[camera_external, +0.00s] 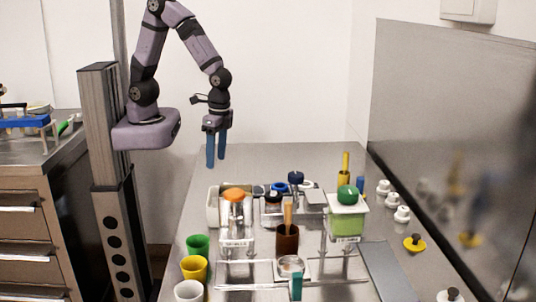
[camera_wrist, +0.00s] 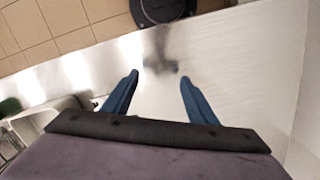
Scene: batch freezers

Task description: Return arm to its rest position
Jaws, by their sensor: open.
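My gripper (camera_external: 216,148) hangs at the end of my raised arm in the external view, above the far left part of the steel table (camera_external: 290,158). Its two blue fingers point down and are apart, with nothing between them. In the wrist view the open gripper (camera_wrist: 160,92) shows two blue fingers over bare, shiny table surface (camera_wrist: 150,100). The fingertips are clear of all the items on the table.
Green (camera_external: 198,245), yellow (camera_external: 194,268) and white (camera_external: 188,291) cups line the table's left edge. An orange-topped metal container (camera_external: 236,215) and a green-lidded container (camera_external: 346,215) stand mid-table. White fittings (camera_external: 402,214) stand at right by the metal wall panel (camera_external: 450,130). Drawers (camera_external: 30,235) stand left.

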